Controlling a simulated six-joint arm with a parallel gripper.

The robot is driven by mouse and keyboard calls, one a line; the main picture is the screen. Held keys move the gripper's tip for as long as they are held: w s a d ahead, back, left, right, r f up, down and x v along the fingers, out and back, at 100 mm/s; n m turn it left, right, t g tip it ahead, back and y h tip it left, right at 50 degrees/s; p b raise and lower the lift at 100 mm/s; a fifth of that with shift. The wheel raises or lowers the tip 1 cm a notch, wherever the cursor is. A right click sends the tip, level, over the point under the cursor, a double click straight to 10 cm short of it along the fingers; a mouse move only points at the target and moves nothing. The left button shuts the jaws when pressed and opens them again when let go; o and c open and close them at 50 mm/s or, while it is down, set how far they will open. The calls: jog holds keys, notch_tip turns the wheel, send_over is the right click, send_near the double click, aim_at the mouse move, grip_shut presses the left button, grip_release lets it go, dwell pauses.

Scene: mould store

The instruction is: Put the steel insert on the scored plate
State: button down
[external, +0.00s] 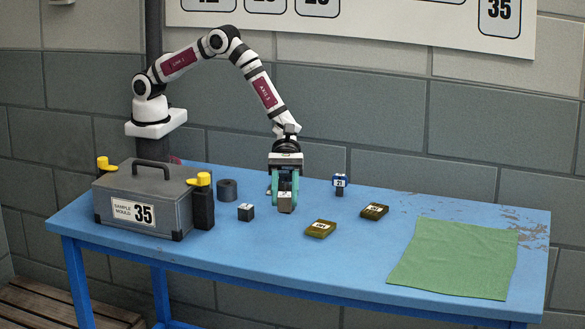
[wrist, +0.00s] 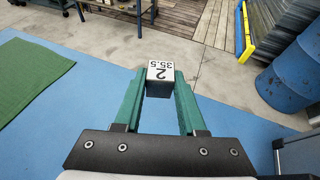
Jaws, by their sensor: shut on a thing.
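My gripper (external: 286,196) has teal fingers and is shut on a small grey metal block, the steel insert (external: 287,206). The gripper hangs over the middle of the blue table; the gap beneath the insert is hard to judge. Two flat olive plates with white labels lie on the table to the right of the gripper, a nearer one (external: 320,229) and a farther one (external: 374,211). I cannot tell which of them is scored.
A dark cube (external: 246,211) and a dark grey ring (external: 228,190) stand left of the gripper, near the grey sample mould box (external: 122,187). A green cloth (external: 455,257) covers the table's right part. Bare blue surface lies around the plates.

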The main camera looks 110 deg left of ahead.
jog(key=w+a+n+t+y, duration=0.4)
jog(key=w+a+n+t, duration=0.2)
jog(key=w+a, duration=0.55)
jog(key=n+t+y, duration=0.2)
jog(key=n+y, duration=0.1)
send_over(367, 212)
jog(key=d, duration=0.1)
jog(key=f, duration=0.1)
jog(key=shift+n+y, duration=0.3)
jog(key=shift+n, duration=0.1)
jog(key=f, duration=0.5)
jog(key=a+f, duration=0.1)
jog(key=f, duration=0.1)
jog(key=shift+a+f, duration=0.1)
jog(key=shift+f, duration=0.55)
jog(key=shift+f, duration=0.1)
jog(key=shift+c, duration=2.4)
grip_release()
jog(key=shift+f, duration=0.1)
